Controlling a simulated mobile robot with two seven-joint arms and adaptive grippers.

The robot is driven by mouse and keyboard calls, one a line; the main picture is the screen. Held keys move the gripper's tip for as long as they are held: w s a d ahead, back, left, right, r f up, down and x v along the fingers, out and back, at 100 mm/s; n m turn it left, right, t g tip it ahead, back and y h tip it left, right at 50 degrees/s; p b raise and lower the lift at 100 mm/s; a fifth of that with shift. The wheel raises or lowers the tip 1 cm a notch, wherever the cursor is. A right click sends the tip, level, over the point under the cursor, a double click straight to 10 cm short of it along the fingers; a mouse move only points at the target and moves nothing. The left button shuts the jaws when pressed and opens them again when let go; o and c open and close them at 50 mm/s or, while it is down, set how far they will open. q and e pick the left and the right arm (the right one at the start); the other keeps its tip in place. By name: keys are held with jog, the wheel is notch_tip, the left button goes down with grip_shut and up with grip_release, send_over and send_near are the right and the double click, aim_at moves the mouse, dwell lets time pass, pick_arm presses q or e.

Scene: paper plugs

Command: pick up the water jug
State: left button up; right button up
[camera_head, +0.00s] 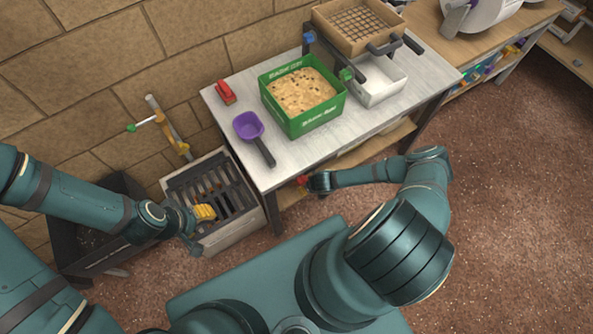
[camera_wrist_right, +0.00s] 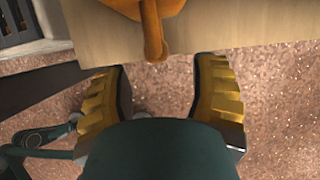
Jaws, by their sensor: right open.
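An orange object with a loop-like handle (camera_wrist_right: 152,30) shows at the top of the right wrist view, at the edge of a wooden board. It looks like the water jug, but most of it is out of frame. My right gripper (camera_wrist_right: 160,68) is open and empty, its yellow ribbed fingers apart just short of the handle. In the head view my right wrist (camera_head: 320,182) reaches to the table's lower shelf, and the jug cannot be made out there. My left gripper (camera_head: 204,212) hangs over a grated box; its opening is unclear.
The grey table (camera_head: 240,90) carries a green crate (camera_head: 312,122) of pale filling, a purple scoop (camera_head: 249,126), a red-handled tool (camera_head: 226,92) and a sieve (camera_head: 357,24). The grated box (camera_head: 235,240) stands left of the table. The wooden shelf board (camera_wrist_right: 230,25) lies close ahead of my right fingers.

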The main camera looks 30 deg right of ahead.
jog(key=b+x, duration=0.2)
jog(key=x, duration=0.4)
jog(key=shift+w+f+b, duration=0.1)
jog(key=shift+w+b, duration=0.1)
jog(key=shift+b, duration=0.15)
grip_shut()
